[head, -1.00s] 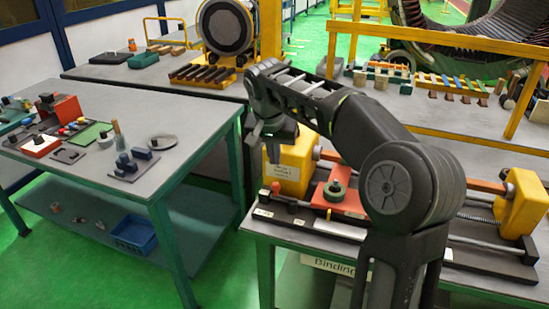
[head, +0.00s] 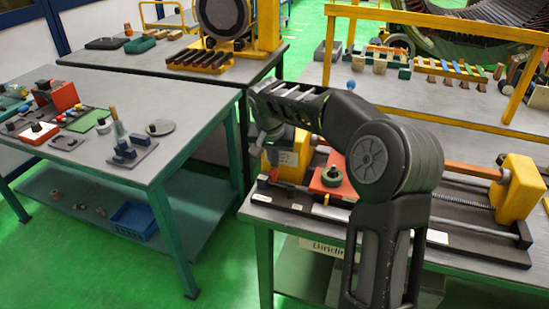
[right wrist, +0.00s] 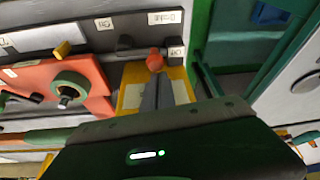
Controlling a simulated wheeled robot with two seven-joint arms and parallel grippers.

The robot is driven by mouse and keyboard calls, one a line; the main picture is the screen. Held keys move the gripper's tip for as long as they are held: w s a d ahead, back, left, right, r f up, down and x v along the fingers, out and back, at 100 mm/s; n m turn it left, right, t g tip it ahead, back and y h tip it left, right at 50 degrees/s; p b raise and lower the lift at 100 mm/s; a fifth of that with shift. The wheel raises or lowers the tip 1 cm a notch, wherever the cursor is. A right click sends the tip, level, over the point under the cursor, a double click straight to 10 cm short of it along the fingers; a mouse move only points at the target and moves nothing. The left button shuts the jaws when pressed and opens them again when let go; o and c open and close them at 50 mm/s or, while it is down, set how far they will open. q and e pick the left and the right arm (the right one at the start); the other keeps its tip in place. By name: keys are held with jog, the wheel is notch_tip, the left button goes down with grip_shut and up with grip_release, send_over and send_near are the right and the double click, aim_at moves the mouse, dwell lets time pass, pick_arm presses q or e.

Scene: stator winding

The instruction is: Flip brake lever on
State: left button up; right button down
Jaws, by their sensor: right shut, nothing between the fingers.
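The lever with a red-orange knob (right wrist: 154,60) stands on the dark front rail of the winding machine, beside a small white label (right wrist: 176,53). Its red part also shows in the head view (head: 274,173). My right gripper (right wrist: 158,82) is shut and empty. Its fingertips are right by the knob in the right wrist view; I cannot tell whether they touch it. In the head view the right gripper (head: 271,150) hangs over the machine's left front corner, just above the red part. My left gripper is not in view.
A red plate with a green round knob (right wrist: 72,88) and a small yellow lever (right wrist: 62,49) are beside the fingers. A yellow block (head: 517,188) stands at the machine's right end. A grey table (head: 180,155) with tools stands left, across a gap.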

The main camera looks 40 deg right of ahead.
jog(key=shift+s+a+n+b, duration=0.15)
jog(key=shift+a+n+b, duration=0.2)
jog(key=shift+n, duration=0.45)
jog(key=shift+s+a+n+t+y, duration=0.3)
jog(key=shift+a+n+y, duration=0.1)
jog(key=shift+n, duration=0.4)
jog(key=s+n+y, duration=0.1)
jog(key=n, duration=0.2)
jog(key=s+a+n+y+b, duration=0.1)
jog(key=s+n, duration=0.1)
jog(key=n, duration=0.1)
jog(key=s+a+n+y, duration=0.1)
jog(key=n, duration=0.3)
jog(key=shift+s+a+b, duration=0.2)
jog(key=shift+s+b, duration=0.05)
jog(key=shift+b, duration=0.15)
jog(key=shift+s, duration=0.1)
jog(key=shift+r, duration=0.1)
